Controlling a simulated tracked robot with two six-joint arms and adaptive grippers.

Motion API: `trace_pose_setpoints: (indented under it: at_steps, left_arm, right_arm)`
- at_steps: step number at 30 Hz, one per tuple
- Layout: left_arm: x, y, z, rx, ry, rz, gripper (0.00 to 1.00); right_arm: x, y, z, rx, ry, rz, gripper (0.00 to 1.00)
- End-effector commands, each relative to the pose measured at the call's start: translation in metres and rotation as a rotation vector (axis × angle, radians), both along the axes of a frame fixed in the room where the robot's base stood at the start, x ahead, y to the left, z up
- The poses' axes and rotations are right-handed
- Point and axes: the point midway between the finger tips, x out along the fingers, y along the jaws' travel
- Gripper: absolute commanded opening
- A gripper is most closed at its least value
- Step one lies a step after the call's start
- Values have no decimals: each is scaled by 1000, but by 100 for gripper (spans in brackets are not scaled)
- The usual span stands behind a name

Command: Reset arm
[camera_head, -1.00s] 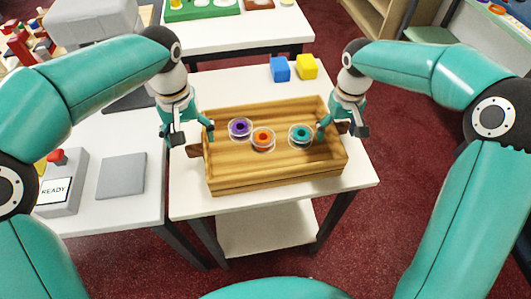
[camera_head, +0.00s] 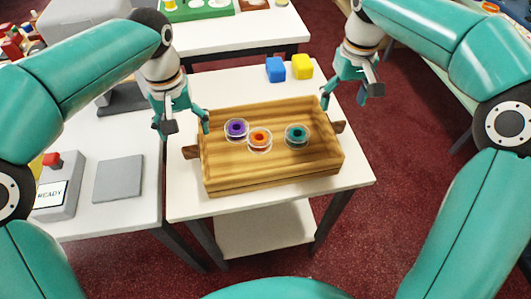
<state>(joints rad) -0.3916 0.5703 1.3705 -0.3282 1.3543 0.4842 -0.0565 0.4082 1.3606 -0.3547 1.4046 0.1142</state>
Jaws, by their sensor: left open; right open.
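My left gripper (camera_head: 183,124) is open and empty, above the left end of the wooden tray (camera_head: 270,182), with one finger near the tray's back left corner. My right gripper (camera_head: 347,98) is open and empty, raised beyond the tray's back right corner and apart from it. The tray stands on a white table (camera_head: 215,207). Inside it are three clear round dishes, one with a purple ring (camera_head: 236,128), one with an orange ring (camera_head: 259,138) and one with a teal ring (camera_head: 296,135).
A blue cube (camera_head: 276,69) and a yellow cube (camera_head: 302,66) stand behind the tray. On the left table are a grey box with a READY screen (camera_head: 54,194) and a flat grey plate (camera_head: 119,179). Another white table (camera_head: 235,37) stands at the back. Red floor shows at right.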

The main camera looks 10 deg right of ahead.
Motion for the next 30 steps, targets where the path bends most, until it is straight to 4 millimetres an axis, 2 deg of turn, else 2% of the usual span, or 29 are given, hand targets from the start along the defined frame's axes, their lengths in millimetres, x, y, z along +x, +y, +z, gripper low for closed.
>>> trace_pose_setpoints:
  at_steps: [4, 20, 23, 30]
  left_arm:
    - [0, 0, 0, 0, 0, 1, 81]
    - [0, 1, 2, 0, 0, 2, 81]
    - [0, 1, 14, 0, -1, 2, 81]
    - [0, 1, 55, 0, 0, 3, 81]
  right_arm:
    - [0, 1, 8, 0, 0, 1, 80]
    - [0, 1, 11, 0, -1, 2, 80]
    - [0, 1, 23, 0, -1, 2, 80]
    - [0, 1, 64, 0, -1, 2, 80]
